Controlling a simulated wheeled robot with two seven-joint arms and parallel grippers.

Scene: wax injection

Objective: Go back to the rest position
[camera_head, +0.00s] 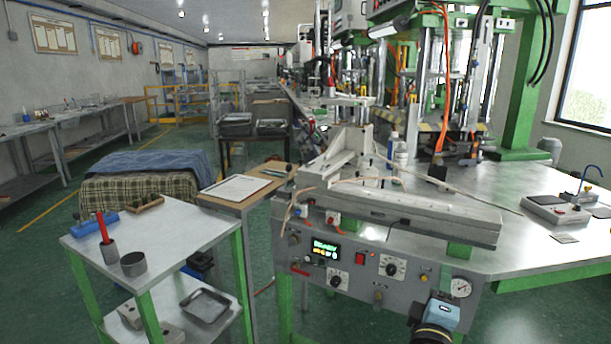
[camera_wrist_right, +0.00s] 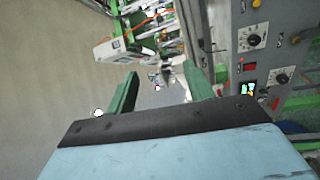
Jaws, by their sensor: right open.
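My right gripper (camera_head: 443,307) shows at the bottom right of the head view, as a light-blue body on a dark wrist, in front of the machine's control panel. Its fingers are hard to make out there. In the right wrist view its two green fingers (camera_wrist_right: 162,78) stand wide apart beyond the blue and black body. Nothing is between them. The gripper is open and empty. My left gripper is not in the head view.
The grey control panel (camera_head: 352,262) with screen, knobs and gauge stands before me under the metal worktable (camera_head: 470,258). A white-topped cart (camera_head: 172,240) with green legs stands at left. A notebook (camera_head: 236,188) lies on a small table. Green floor is open at far left.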

